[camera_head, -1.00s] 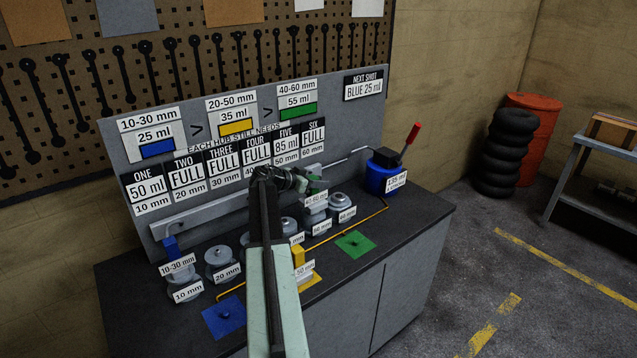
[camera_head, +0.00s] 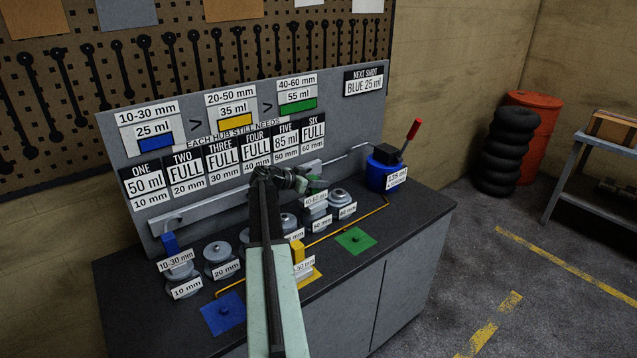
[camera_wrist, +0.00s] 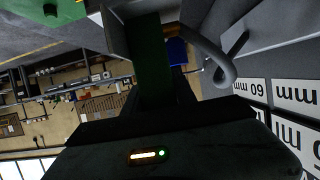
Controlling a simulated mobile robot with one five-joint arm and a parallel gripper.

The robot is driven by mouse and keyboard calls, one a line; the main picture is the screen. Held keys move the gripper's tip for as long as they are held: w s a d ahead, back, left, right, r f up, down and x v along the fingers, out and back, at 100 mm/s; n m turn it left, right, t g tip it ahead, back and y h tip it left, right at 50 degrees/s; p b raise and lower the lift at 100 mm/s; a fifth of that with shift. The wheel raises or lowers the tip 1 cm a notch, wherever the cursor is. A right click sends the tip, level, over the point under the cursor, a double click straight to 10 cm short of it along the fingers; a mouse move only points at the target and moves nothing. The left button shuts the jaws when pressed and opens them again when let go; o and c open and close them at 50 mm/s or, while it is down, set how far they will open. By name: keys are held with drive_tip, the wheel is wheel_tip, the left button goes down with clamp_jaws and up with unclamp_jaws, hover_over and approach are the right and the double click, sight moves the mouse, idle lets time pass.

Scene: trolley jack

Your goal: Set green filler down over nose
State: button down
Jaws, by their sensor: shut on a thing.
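My gripper (camera_head: 308,184) is shut on the green filler (camera_head: 318,185), above the hub labelled 50 mm (camera_head: 320,217). The filler's 40-60 mm label shows just below. In the wrist view the green filler (camera_wrist: 150,65) runs up from my dark gripper body. The hub's top is partly hidden, so I cannot tell whether the filler touches it or where a nose is. The green mat (camera_head: 367,243) with a small knob lies empty at front right.
The blue filler (camera_head: 170,243) stands at the 10 mm hub (camera_head: 186,284). The yellow filler (camera_head: 298,251) stands near the front edge, partly behind my arm. The blue mat (camera_head: 212,318) is empty. A blue pump (camera_head: 378,174) with a red-tipped lever stands right. A sign board (camera_head: 235,140) rises behind.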

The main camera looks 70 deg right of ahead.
drive_tip(key=shift+f, duration=0.25)
drive_tip(key=c, duration=0.9)
unclamp_jaws()
drive_tip(key=p+v, duration=0.2)
drive_tip(key=v, duration=0.5)
drive_tip(key=shift+w+a+r, duration=0.2)
drive_tip(key=shift+a, duration=0.1)
